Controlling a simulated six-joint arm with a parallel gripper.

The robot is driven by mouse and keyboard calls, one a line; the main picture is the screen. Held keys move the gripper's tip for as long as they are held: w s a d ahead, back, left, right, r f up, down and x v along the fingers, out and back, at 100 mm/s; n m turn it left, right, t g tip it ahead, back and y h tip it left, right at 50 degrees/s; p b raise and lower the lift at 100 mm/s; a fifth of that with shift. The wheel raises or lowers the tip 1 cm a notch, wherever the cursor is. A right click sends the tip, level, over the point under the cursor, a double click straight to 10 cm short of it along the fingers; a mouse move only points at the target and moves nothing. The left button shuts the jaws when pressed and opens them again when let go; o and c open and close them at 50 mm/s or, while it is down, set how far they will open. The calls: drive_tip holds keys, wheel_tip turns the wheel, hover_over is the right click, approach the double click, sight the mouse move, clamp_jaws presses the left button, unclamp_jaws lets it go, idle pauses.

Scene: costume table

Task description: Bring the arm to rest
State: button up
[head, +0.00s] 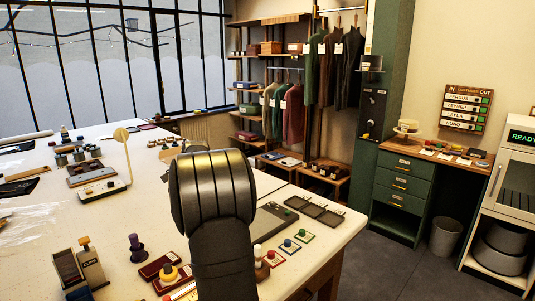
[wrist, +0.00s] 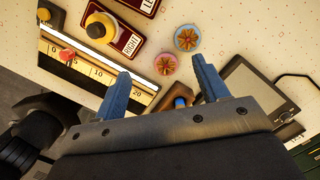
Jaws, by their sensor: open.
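My gripper (wrist: 160,84) is open in the wrist view, its two blue fingers wide apart above the pale table. Bare tabletop and part of a brown piece with a blue end (wrist: 180,102) show between the fingers. That piece is partly hidden by the gripper body, and I cannot tell its distance from the fingers. Nothing is seen held. In the head view my arm stands upright at the middle of the table (head: 75,225), and the gripper is hidden behind it.
Shallow trays (head: 320,211) lie near the table's right edge.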

drive_tip(key=w+a+f, duration=0.1)
drive_tip(key=a+f, duration=0.1)
drive_tip(key=a, duration=0.2)
drive_tip(key=w+a+f, duration=0.2)
drive_tip(key=a, duration=0.2)
drive_tip(key=w+a+f, duration=0.2)
drive_tip(key=a+f, duration=0.1)
drive_tip(key=a, duration=0.1)
drive_tip(key=shift+w+f, duration=0.1)
